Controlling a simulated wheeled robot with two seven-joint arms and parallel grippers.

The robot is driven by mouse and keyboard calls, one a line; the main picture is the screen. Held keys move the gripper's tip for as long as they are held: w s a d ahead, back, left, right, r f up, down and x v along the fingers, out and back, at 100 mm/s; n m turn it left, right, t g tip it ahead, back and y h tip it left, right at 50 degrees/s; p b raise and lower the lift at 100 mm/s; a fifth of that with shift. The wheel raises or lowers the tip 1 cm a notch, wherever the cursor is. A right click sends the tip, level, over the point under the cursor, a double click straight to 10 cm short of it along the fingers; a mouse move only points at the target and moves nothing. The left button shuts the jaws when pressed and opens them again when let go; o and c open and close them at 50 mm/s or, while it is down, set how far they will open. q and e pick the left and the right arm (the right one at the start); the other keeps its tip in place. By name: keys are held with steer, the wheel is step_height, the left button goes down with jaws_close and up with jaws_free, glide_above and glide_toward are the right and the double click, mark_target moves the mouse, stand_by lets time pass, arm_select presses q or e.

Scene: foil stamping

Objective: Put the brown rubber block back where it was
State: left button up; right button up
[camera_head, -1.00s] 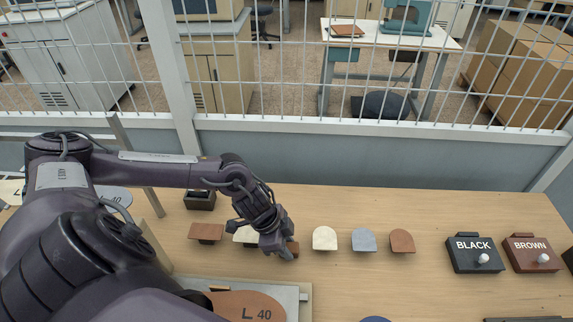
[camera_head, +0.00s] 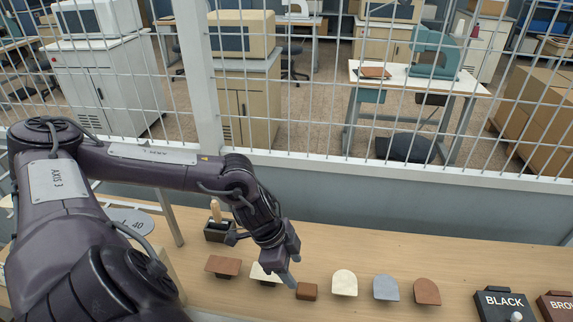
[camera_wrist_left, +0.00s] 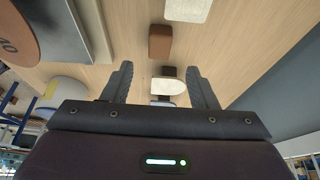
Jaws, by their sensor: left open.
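The brown rubber block (camera_head: 307,291) rests on the wooden table between two cream pieces. It also shows in the left wrist view (camera_wrist_left: 160,42), past the fingertips and apart from them. My left gripper (camera_head: 292,272) is just left of the block and a little above the table. In the left wrist view its two fingers (camera_wrist_left: 160,84) are spread wide with nothing held; a cream piece on a dark stand shows between them, farther off. My right gripper is in neither view.
A cream piece (camera_head: 265,273), partly behind my gripper, and a brown piece (camera_head: 223,266) stand left of the block. Cream (camera_head: 344,283), grey (camera_head: 386,288) and brown (camera_head: 427,292) pieces stand right. A BLACK box (camera_head: 504,304) is farther right. A wire fence (camera_head: 380,165) bounds the back.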

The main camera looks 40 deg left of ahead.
arm_select(q)
steer(key=shift+v, duration=1.85)
steer(key=shift+d, duration=0.1)
